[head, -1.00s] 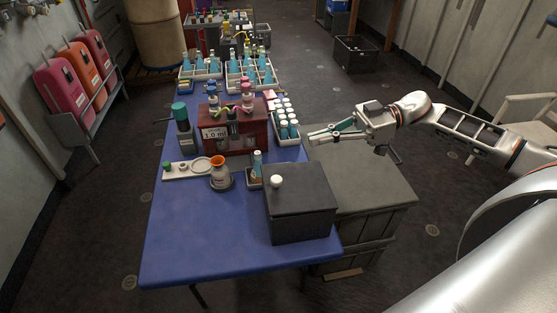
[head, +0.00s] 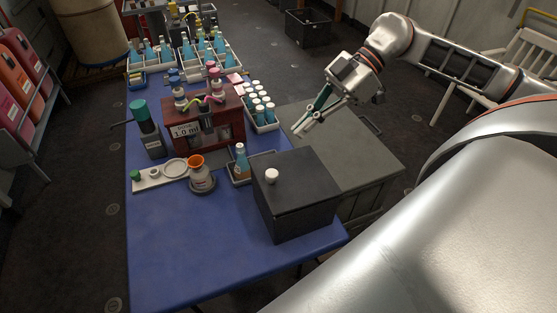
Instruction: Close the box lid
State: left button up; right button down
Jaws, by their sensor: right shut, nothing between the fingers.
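The dark box (head: 300,213) stands on the near right part of the blue table. Its flat dark lid (head: 305,170) lies down over the top, and I see no gap along the visible edges. A white knob (head: 271,175) sits on the lid near its left side. My right gripper (head: 303,128) is shut and empty, pointing down and left, beyond the box and apart from it. In the picture it is over the grey chest right of the table. My left gripper is not in view.
The blue table (head: 190,255) has bare room at its near left. A grey chest (head: 350,155) adjoins the table's right side.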

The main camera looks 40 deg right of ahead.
send_over(269, 173)
jog(key=d, duration=0.3)
notch_tip(269, 173, down, 4)
jog(key=f, duration=0.3)
jog(key=shift+s+a+p, duration=0.15)
jog(key=shift+s+p, duration=0.05)
jog(key=shift+p, duration=0.1)
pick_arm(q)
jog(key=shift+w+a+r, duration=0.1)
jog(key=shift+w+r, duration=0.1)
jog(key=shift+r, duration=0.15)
pick_arm(e)
jog(key=shift+f, duration=0.85)
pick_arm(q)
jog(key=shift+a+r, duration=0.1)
pick_arm(e)
jog(key=shift+f, duration=0.1)
